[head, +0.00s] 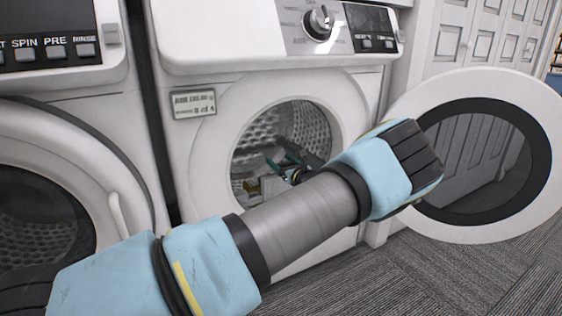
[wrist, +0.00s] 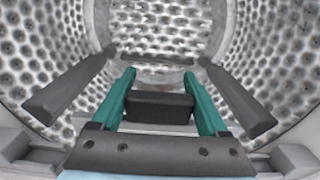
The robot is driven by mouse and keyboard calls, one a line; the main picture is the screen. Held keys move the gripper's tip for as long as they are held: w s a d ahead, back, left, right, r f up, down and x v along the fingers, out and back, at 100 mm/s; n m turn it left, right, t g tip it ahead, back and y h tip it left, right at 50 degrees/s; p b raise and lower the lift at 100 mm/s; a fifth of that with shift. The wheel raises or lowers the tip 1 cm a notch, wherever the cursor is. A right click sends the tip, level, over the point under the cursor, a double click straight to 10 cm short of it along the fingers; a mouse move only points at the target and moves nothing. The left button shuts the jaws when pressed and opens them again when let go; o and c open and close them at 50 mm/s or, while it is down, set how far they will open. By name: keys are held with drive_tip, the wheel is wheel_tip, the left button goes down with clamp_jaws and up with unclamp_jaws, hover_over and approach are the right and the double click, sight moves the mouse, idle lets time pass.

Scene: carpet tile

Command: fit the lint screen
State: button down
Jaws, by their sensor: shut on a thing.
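My gripper (head: 287,166) reaches through the open door of the dryer (head: 178,130) into its drum (head: 309,125). In the wrist view its two teal fingers (wrist: 158,74) stand on either side of a dark grey block (wrist: 160,108), which I take to be the lint screen. The fingers are shut on it. The block hides part of what lies beyond it. A dark horizontal bar (wrist: 155,60) shows farther back in the drum; I cannot tell whether the screen touches it. In the head view my arm covers part of the opening.
Dark bars run along the drum at left (wrist: 65,86) and right (wrist: 240,100), outside the fingers. The round dryer door (head: 533,150) stands open at right. Small box-like things (head: 255,187) show low in the opening. Another machine (head: 75,130) stands at left.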

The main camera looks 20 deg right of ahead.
drive_tip(key=shift+f+b, duration=1.9)
drive_tip(key=shift+f, duration=3.2)
unclamp_jaws()
drive_tip(key=shift+s, duration=0.1)
drive_tip(key=s+p, duration=0.3)
drive_tip(key=s, duration=0.7)
drive_tip(key=shift+s+d, duration=0.3)
drive_tip(key=shift+d, duration=0.15)
drive_tip(key=shift+r, duration=0.1)
